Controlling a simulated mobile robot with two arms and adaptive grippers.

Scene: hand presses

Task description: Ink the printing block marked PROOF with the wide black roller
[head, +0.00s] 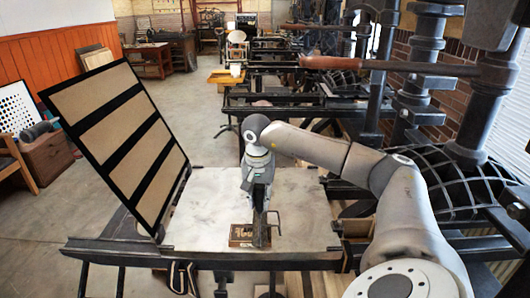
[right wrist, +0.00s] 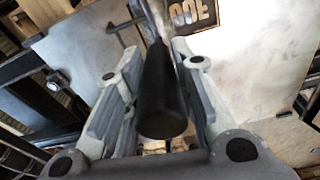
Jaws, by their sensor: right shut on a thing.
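The printing block (head: 237,239), brown and small, lies on the pale press bed near its front edge. My right gripper (head: 259,203) is above the block, pointing down. In the right wrist view its fingers (right wrist: 157,85) are shut on the black handle of the roller (right wrist: 162,95). The roller's bent metal frame (head: 279,222) shows beside the block's right side. The dark roller end is over or against the block; contact cannot be told. My left gripper is not in view.
The pale press bed (head: 205,205) is clear around the block. A tilted black frame with tan panels (head: 119,130) stands at its left. The press's long wooden-handled bar (head: 330,62) and heavy columns stand at the back right.

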